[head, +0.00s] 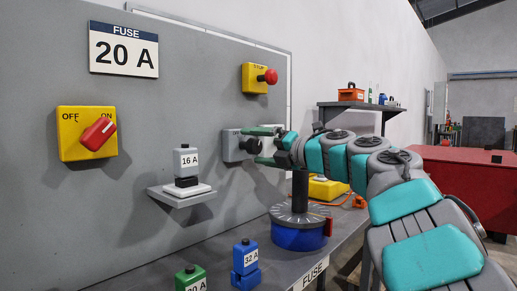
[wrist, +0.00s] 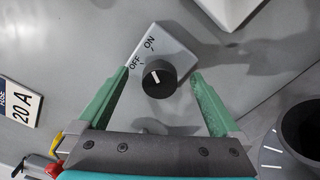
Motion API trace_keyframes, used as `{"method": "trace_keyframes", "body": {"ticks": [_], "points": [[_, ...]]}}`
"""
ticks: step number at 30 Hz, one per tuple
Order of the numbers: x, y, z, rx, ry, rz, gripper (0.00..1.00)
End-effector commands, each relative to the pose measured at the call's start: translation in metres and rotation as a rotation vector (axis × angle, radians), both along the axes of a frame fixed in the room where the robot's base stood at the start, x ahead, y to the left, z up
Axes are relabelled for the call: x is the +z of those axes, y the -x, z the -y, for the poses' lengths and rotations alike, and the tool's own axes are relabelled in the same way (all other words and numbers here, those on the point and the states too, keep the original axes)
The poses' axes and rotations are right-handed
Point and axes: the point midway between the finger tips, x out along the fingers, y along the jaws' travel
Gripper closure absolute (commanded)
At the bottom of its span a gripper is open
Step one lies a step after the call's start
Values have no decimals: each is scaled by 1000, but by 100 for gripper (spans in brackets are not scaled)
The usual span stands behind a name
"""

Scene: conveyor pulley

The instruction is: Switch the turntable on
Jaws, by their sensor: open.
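A grey switch box (head: 238,147) with a black rotary knob is on the grey panel, partly hidden by my gripper in the head view. In the wrist view the knob (wrist: 159,78) shows a short white mark, and the box (wrist: 172,47) carries the labels OFF and ON. The mark seems to lean towards OFF. My gripper (wrist: 160,74) is open, with one green finger on each side of the knob. I cannot tell whether the fingers touch it. The turntable (head: 298,236) has a blue base, a grey graduated disc and a dark upright post.
A yellow OFF/ON switch (head: 86,133) with a red handle and a yellow box with a red button (head: 255,78) are on the panel. A 16 A fuse (head: 186,161) sits on a small shelf. Blue (head: 245,265) and green (head: 190,279) fuses stand below, near the turntable.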

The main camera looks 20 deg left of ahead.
Motion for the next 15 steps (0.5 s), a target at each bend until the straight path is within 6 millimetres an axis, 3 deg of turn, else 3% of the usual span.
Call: {"method": "trace_keyframes", "body": {"ticks": [8,15], "points": [[0,1,2,0,0,1,0],[-2,7,20,-1,0,0,0]]}}
